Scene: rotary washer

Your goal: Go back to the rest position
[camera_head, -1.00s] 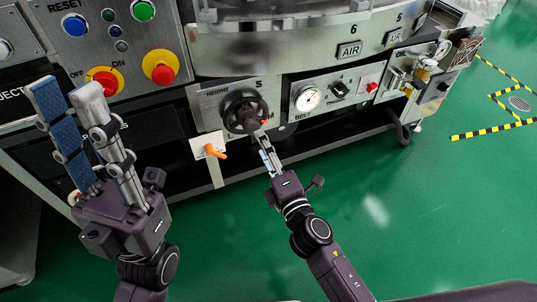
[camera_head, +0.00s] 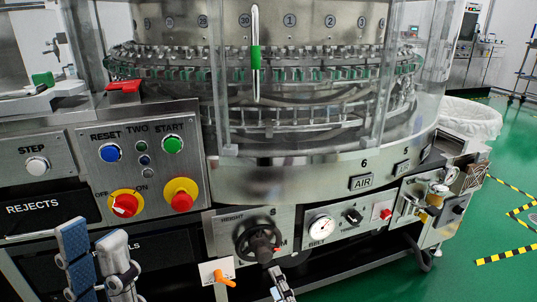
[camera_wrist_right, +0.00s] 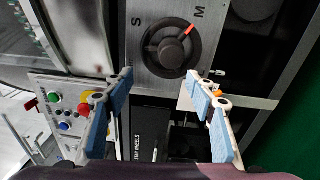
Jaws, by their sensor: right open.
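My left gripper (camera_head: 95,240) is at the lower left of the head view. Its two fingers point up and stand apart, with nothing between them; its body is below the picture edge. My right gripper (camera_head: 277,270) shows only its fingers at the bottom of the head view, just below the black height knob (camera_head: 259,243). In the right wrist view the fingers of the right gripper (camera_wrist_right: 158,78) are spread and empty. The black knob (camera_wrist_right: 170,48) with a red mark lies beyond the fingertips, and the gripper does not hold it.
The rotary washer (camera_head: 290,180) fills the middle, with clear guards above. A control panel (camera_head: 142,185) with buttons and red-yellow switches is behind my left gripper. An orange lever (camera_head: 224,279) sits left of my right gripper. Green floor (camera_head: 460,230) is free at the right.

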